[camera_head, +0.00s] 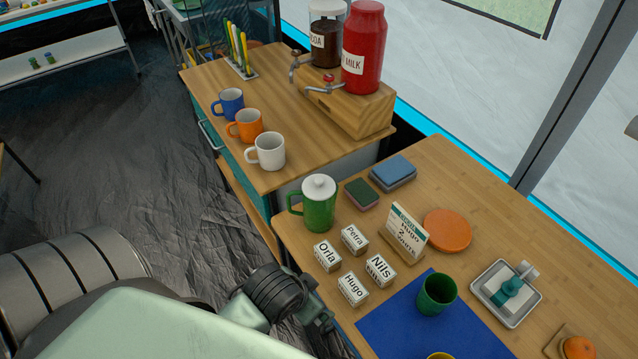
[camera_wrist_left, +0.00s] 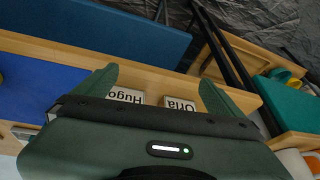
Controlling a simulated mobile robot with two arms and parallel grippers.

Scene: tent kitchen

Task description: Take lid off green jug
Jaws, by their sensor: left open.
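The green jug (camera_head: 319,210) stands upright near the left end of the wooden table in the head view. Its handle points left, and its white lid (camera_head: 319,187) with a small knob is on top. My left gripper (camera_head: 328,322) is low at the table's left edge, in front of and below the jug, apart from it. In the left wrist view, the gripper's two green fingers (camera_wrist_left: 157,85) are spread with nothing held between them. The name blocks show beyond them. I cannot make out the jug in that view. My right gripper is not in view.
Name blocks (camera_head: 353,289) stand between the left gripper and the jug. A sign (camera_head: 405,232), sponges (camera_head: 393,173) and an orange disc (camera_head: 447,230) are to the jug's right. A green cup (camera_head: 437,294) stands on a blue mat (camera_head: 400,325). Mugs (camera_head: 267,151) stand on the counter behind.

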